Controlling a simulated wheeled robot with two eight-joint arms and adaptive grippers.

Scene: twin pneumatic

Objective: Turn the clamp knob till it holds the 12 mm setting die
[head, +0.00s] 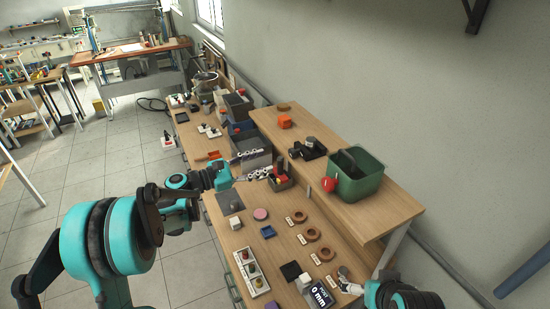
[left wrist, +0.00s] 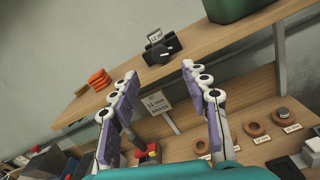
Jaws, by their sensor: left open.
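A black clamp block with a dark round knob (head: 309,142) sits on the raised shelf. In the left wrist view the clamp's knob (left wrist: 168,47) faces me, and a small tag reading 12 mm stands behind it. I cannot make out the setting die apart from the clamp. My left gripper (head: 260,164) is open and empty, below and to the left of the clamp, over the lower bench. In the left wrist view its fingers (left wrist: 163,92) stand apart, with the clamp beyond them. My right gripper (head: 349,283) is at the lower right near the bench rings; its jaws are unclear.
A green bin (head: 362,180) with a red ball on its side stands right of the clamp. An orange stack (head: 285,122) is on its left. Several brown rings (head: 312,234) with labels lie on the bench. A black 0 mm display (head: 319,293) is near the front.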

